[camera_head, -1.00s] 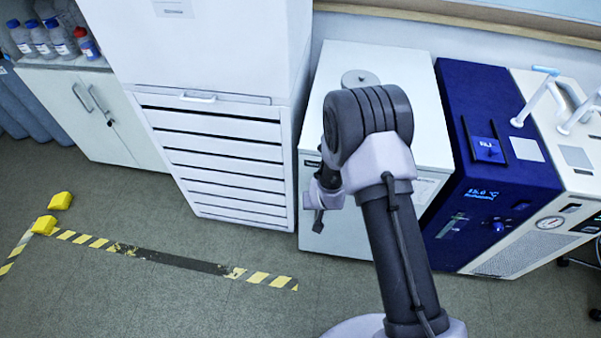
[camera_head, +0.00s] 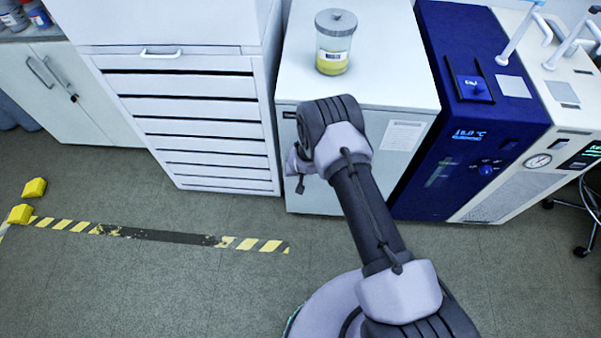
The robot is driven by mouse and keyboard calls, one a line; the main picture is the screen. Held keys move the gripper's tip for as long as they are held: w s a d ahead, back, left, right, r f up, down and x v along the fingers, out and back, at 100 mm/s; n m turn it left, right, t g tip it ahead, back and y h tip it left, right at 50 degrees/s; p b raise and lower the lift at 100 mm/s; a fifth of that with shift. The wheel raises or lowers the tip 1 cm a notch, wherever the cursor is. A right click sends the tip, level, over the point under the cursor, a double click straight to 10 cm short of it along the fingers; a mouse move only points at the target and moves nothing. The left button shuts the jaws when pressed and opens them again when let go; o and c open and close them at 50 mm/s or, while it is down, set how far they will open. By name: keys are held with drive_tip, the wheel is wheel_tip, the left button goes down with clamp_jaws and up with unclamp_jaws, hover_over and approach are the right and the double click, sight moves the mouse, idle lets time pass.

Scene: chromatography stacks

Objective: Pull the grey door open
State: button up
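I cannot tell for sure which front is the grey door. A pale grey-white cabinet (camera_head: 408,118) stands in the middle, and my arm covers much of its front, so no handle shows there. At the far left, a low cupboard has pale grey doors (camera_head: 85,100) with two upright bar handles, and they look shut. My gripper (camera_head: 300,184) is mostly hidden behind my wrist. Only a small dark part of it shows, in front of the middle cabinet's left side. I see nothing held, and its opening cannot be made out.
A lidded jar with yellow contents (camera_head: 334,45) stands on the middle cabinet. A white drawer unit (camera_head: 205,130) is to its left, a blue instrument (camera_head: 480,100) to its right. Yellow blocks (camera_head: 34,188) and striped tape (camera_head: 160,235) are on the floor. The front floor is open.

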clamp_jaws()
idle(1.4)
